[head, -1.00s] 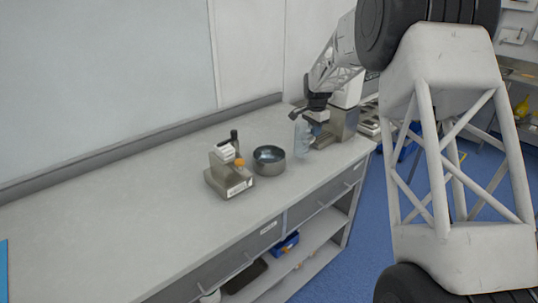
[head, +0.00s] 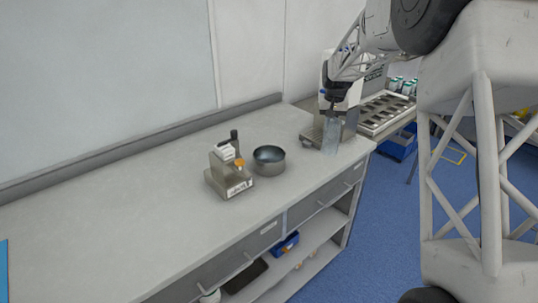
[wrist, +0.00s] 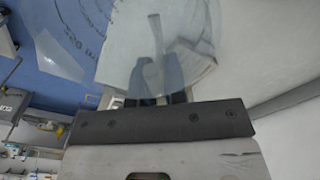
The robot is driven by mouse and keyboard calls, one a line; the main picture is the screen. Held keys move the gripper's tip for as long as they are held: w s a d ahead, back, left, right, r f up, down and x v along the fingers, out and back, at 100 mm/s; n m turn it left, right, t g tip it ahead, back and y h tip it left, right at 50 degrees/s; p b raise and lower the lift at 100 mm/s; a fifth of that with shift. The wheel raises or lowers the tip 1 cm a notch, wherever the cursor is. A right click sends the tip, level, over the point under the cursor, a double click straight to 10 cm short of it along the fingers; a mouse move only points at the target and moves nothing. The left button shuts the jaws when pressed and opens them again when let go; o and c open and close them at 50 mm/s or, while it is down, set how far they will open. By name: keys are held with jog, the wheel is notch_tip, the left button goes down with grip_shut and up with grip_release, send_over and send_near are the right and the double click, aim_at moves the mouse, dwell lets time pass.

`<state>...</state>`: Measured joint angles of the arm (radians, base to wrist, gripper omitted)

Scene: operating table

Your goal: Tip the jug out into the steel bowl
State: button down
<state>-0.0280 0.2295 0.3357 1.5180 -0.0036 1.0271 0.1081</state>
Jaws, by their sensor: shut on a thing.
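The steel bowl (head: 269,167) stands on the bench near its middle. Its inside looks bluish; I cannot tell what is in it. The clear jug (head: 331,137) is to the right of the bowl and apart from it, looking about upright. My gripper (head: 331,103) is above the jug and shut on it. In the wrist view the see-through jug (wrist: 120,55) fills the space beyond my gripper (wrist: 160,75), whose fingers show through it. I cannot tell how much the jug holds, nor whether its base touches the bench.
A small steel device with a white head (head: 229,178) stands just left of the bowl. A grey and white machine (head: 311,132) stands behind the jug. A tray with dark slots (head: 383,115) is further right.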

jog(key=w+a+f+n, duration=0.2)
jog(key=a+n, duration=0.3)
jog(key=a, duration=0.3)
jog(key=w+a+f+n, duration=0.2)
jog(key=a+n, duration=0.4)
jog(key=a, duration=0.3)
jog(key=w+a+f+n, duration=0.2)
jog(key=w+a+n, duration=0.2)
jog(key=a, duration=0.4)
jog(key=shift+w+a+f+n, duration=0.3)
jog(key=shift+f+n, duration=0.05)
jog(key=shift+n, duration=0.45)
jog(key=shift+s, duration=0.15)
jog(key=s+a+r+t+h, duration=0.1)
jog(key=s+r+t, duration=0.2)
jog(key=t, duration=0.7)
jog(key=shift+s+h, duration=0.3)
jog(key=shift+s, duration=0.7)
jog(key=shift+r+t, duration=1)
jog(key=shift+r, duration=0.3)
